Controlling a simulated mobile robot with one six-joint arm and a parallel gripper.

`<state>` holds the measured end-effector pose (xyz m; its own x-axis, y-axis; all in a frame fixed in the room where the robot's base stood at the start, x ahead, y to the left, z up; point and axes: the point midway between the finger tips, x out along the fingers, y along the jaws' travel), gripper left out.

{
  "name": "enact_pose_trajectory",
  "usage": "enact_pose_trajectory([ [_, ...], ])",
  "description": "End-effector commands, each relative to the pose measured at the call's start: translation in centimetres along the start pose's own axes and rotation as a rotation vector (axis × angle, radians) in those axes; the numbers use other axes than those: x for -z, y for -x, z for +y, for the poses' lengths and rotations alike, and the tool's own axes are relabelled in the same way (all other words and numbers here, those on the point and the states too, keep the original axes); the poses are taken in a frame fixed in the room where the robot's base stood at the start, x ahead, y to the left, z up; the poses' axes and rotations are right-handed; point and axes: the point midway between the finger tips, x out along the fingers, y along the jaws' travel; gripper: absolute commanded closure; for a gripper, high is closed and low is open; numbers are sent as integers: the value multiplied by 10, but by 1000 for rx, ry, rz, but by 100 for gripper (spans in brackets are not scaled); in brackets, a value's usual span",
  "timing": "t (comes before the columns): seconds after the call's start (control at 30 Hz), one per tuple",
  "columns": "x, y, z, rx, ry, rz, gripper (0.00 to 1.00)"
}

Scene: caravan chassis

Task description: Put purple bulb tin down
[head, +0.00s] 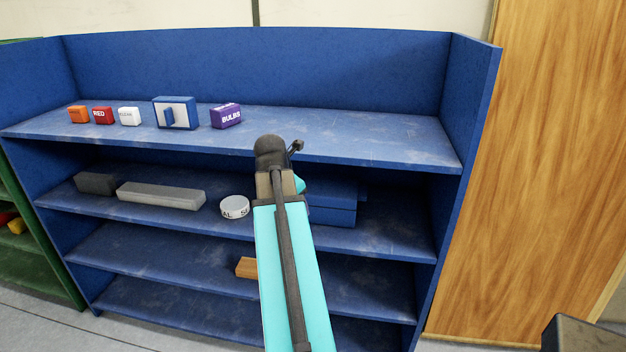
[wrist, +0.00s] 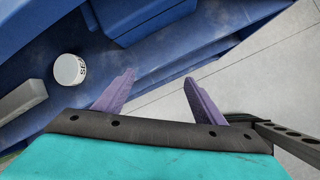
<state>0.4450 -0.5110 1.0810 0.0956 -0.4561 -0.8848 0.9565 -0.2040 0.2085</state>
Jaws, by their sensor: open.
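The purple bulb tin (head: 227,117), lettered "BULBS", stands on the top blue shelf (head: 330,138), right of the blue-and-white box. My gripper (wrist: 159,76) is open in the wrist view, with its two purple fingers apart and nothing between them. In the head view my arm reaches up in front of the shelves, its end just right of and below the tin; the fingers are hidden there. The tin does not show in the wrist view.
An orange box (head: 78,114), a red box (head: 102,115), a white box (head: 129,116) and a blue-and-white box (head: 174,113) share the top shelf. Its right half is bare. Below are grey blocks (head: 160,196), a round white tin (head: 234,207) and a blue case (head: 332,212).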

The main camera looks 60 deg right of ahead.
Motion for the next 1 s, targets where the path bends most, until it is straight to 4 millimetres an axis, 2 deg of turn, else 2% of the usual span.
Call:
enact_pose_trajectory([
  [0.03,20,-13,4,7,-18,21,36],
  [0.23,89,-55,12,42,-119,91,36],
  [0.47,171,-97,12,101,-235,158,36],
  [0.77,279,-144,-7,204,-384,215,36],
  [1.0,361,-174,-37,302,-503,232,36],
])
